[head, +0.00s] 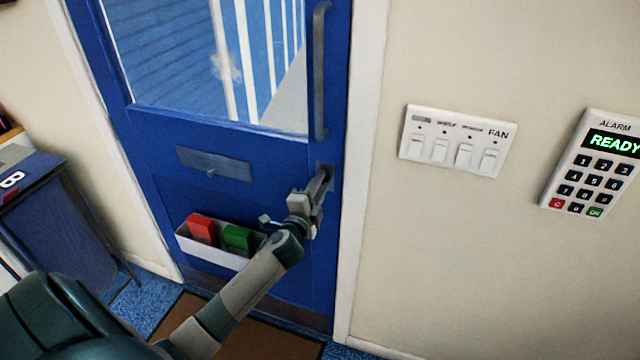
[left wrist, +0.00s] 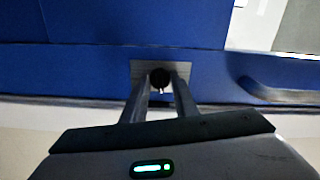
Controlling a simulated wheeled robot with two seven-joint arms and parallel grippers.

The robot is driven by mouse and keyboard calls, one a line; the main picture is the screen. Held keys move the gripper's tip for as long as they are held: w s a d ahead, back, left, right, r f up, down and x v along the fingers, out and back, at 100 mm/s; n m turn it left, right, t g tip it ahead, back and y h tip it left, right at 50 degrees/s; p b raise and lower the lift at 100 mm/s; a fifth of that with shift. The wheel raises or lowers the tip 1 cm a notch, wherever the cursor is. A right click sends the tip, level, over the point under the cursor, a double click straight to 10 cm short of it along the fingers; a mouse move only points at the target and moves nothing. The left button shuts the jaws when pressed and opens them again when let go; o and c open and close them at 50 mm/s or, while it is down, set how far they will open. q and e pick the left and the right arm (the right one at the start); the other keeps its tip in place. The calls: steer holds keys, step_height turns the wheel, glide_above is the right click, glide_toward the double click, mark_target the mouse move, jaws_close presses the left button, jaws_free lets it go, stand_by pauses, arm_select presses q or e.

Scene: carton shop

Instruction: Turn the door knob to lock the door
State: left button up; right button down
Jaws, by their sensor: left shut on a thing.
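The blue door (head: 275,155) stands in its white frame and looks closed. Its small dark knob (left wrist: 160,77) sits on a grey metal plate (left wrist: 139,69), which also shows in the head view (head: 331,170) below the long handle. My left gripper (head: 322,183) reaches up to this plate. In the left wrist view my left gripper (left wrist: 160,85) has its two fingers on either side of the knob, shut on it. In the head view the fingers and arm hide most of the knob. My right gripper is not in view.
A vertical grey pull handle (head: 319,70) is above the plate. A white bin with a red box (head: 202,229) and a green box (head: 238,239) hangs low on the door. A switch panel (head: 457,141) and an alarm keypad (head: 597,165) reading READY are on the right wall.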

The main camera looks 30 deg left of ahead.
arm_select(q)
steer(key=shift+m, duration=1.2)
steer(key=o, duration=1.1)
steer(key=shift+c, duration=0.2)
steer(key=shift+s, duration=0.1)
steer(key=b+v, duration=0.4)
steer(key=v, duration=1.3)
